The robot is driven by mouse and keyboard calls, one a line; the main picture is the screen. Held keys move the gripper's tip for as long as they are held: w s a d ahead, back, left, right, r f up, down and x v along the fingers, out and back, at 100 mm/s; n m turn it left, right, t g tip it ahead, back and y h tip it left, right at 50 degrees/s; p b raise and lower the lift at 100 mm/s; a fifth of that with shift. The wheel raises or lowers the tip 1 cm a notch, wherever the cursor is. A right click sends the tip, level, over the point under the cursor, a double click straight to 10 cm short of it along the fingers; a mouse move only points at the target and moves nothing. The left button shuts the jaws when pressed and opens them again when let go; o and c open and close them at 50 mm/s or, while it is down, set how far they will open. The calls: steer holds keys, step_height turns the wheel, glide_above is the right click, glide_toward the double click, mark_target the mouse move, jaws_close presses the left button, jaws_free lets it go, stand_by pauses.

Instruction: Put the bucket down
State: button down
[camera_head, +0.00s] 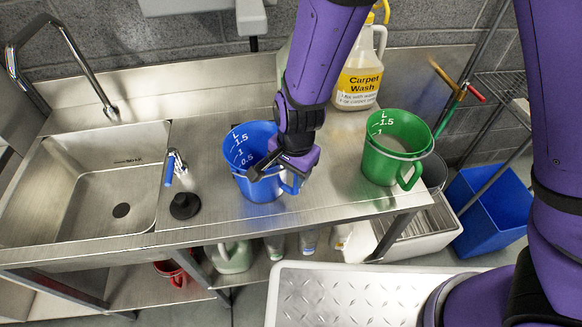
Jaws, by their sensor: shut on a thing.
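A blue bucket (262,186), more like a measuring jug with white marks inside, is upright at the steel counter, right of the sink. My gripper (283,172) reaches down from above over its right side and is shut on it near the rim and handle. The fingertips are partly hidden by the gripper body. The bucket's base appears at the counter surface, but I cannot tell whether it touches. The steel counter (330,190) is bare to the right of the bucket.
A green jug (385,165) stands to the right, with a Carpet Wash bottle (358,80) behind. A blue bin (490,210) is at the far right.

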steer(key=shift+c, duration=1.6)
jaws_free()
steer(key=r, duration=1.1)
steer(key=shift+s+d+r, duration=0.2)
steer(key=shift+d+r, duration=0.15)
steer(key=shift+d, duration=0.05)
steer(key=shift+r, duration=0.55)
